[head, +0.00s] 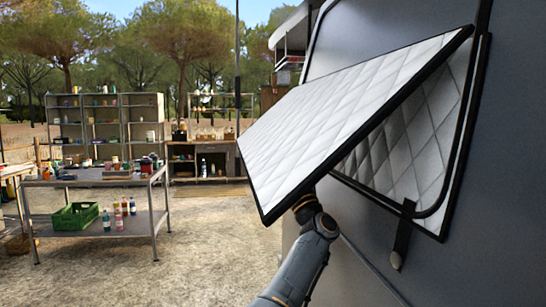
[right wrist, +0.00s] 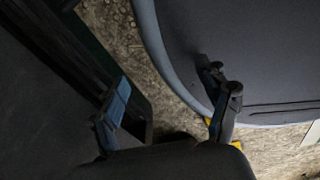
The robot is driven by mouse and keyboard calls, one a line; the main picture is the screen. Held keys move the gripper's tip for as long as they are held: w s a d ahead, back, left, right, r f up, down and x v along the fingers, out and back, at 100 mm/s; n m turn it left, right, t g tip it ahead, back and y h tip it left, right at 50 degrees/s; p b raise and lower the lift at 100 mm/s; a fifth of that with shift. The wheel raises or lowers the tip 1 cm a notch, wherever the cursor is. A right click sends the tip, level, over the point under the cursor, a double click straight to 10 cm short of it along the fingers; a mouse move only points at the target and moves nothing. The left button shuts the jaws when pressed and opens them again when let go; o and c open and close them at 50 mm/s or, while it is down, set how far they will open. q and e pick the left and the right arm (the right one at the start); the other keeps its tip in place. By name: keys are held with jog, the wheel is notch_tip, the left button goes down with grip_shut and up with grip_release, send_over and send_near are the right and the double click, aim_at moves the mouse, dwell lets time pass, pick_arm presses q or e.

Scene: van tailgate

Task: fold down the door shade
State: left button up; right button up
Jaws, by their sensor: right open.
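The door shade (head: 350,105) is a silver quilted panel with a black border. Its flap is tilted out from the dark van door (head: 505,180), with its lower edge hanging over the ground. Behind it a second quilted face (head: 415,145) lies against the door within a black frame. A black strap (head: 402,235) hangs at its lower corner. My right arm reaches up under the flap in the head view; its fingers are hidden behind it. In the right wrist view my right gripper (right wrist: 168,85) is open, its fingers apart with nothing clearly between them. My left gripper is out of view.
A metal workbench (head: 100,182) at left carries boxes, with a green crate (head: 75,217) and several bottles on its lower shelf. Shelving (head: 105,120) stands behind. The gravel ground (head: 190,250) between bench and van is clear.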

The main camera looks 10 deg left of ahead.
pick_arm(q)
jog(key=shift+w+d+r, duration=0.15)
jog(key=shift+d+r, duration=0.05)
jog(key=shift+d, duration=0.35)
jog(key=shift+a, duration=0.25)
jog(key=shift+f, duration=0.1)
